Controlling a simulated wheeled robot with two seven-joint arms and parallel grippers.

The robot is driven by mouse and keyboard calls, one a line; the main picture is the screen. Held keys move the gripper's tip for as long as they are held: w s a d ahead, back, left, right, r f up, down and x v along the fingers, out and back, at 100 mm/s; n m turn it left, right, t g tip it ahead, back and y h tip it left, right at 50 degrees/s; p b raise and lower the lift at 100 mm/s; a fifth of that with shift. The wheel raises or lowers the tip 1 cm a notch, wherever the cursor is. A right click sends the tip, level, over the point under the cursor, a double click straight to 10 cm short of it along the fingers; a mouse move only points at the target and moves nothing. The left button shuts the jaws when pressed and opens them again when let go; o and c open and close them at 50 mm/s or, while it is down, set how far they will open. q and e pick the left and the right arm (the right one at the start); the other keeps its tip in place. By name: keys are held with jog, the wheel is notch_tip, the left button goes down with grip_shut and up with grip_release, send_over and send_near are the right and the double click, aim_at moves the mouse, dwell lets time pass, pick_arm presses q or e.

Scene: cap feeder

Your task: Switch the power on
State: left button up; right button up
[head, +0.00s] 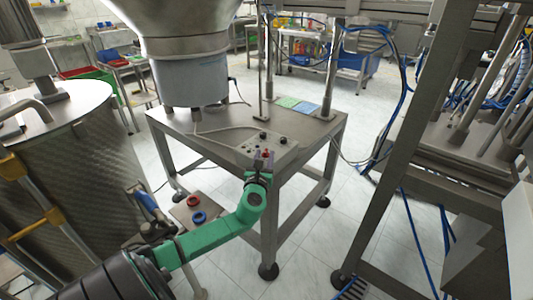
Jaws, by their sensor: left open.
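A grey control box (284,147) sits at the near corner of a metal table. Black knobs (283,138) stand on its top. A small red switch or knob (266,153) is at its near side. My left gripper (264,158) is at this near side, open, with its fingertips around or just in front of the red part. I cannot tell whether they touch it. The gripper hides part of the box's near face. My right gripper is not in view.
A large metal hopper (188,50) stands on the metal table (215,132). Green and blue pads (297,105) lie toward its back. A red ring (193,200) and a blue ring (199,217) lie low at left. A metal frame (400,140) with blue hoses stands at right.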

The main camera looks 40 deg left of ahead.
aim_at(265, 153)
pick_arm(q)
jog(key=x, duration=0.3)
jog(key=shift+w+a, duration=0.2)
jog(key=shift+w, duration=0.05)
grip_shut()
jog(key=shift+f+b, duration=0.1)
jog(key=shift+b, duration=0.2)
